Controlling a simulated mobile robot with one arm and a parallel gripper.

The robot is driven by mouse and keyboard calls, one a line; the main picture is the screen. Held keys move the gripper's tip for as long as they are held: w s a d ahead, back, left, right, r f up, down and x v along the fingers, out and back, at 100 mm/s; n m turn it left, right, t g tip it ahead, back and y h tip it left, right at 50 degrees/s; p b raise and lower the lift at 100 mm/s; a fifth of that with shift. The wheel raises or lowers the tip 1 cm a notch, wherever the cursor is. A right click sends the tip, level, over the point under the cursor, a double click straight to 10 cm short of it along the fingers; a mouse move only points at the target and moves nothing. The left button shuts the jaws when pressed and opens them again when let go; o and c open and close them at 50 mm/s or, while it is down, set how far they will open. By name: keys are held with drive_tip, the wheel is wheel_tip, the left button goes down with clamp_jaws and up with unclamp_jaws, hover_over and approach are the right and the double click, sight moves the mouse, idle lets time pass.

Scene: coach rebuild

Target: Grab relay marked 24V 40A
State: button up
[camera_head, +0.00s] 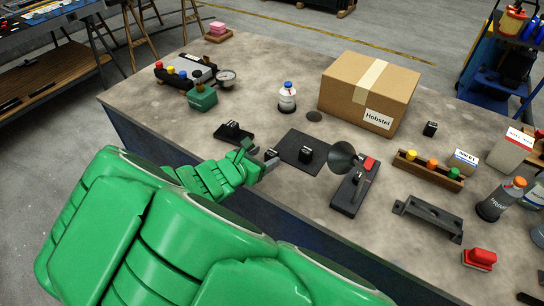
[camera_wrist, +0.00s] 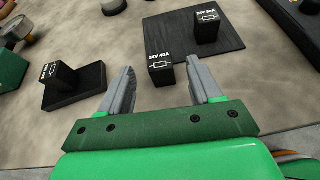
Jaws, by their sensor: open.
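The relay marked 24V 40A (camera_wrist: 161,72) is a small black block with white print on top. It stands upright between the tips of my gripper (camera_wrist: 161,66), with a gap on each side. My gripper is open and empty. In the head view this relay (camera_head: 271,154) shows just past my fingers, partly hidden. A second black relay (camera_wrist: 207,28) stands on the dark mat (camera_wrist: 180,30) beyond and to the right; its label starts with 24V, the rest is hard to read. A third relay (camera_wrist: 58,75) sits on a black base at left, label unclear.
The mat and a lever device (camera_head: 350,190) lie to the right of my gripper. A green box (camera_head: 202,97) stands behind left. A cardboard box (camera_head: 368,95) stands at the back. Another small black block (camera_head: 430,128) stands far right. Bare tabletop lies between them.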

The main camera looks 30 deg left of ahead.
sight(269, 155)
drive_tip(key=shift+f, duration=0.3)
drive_tip(key=shift+x, duration=2.4)
drive_tip(key=shift+r, duration=0.1)
drive_tip(key=shift+c, duration=0.5)
drive_tip(key=c, duration=0.9)
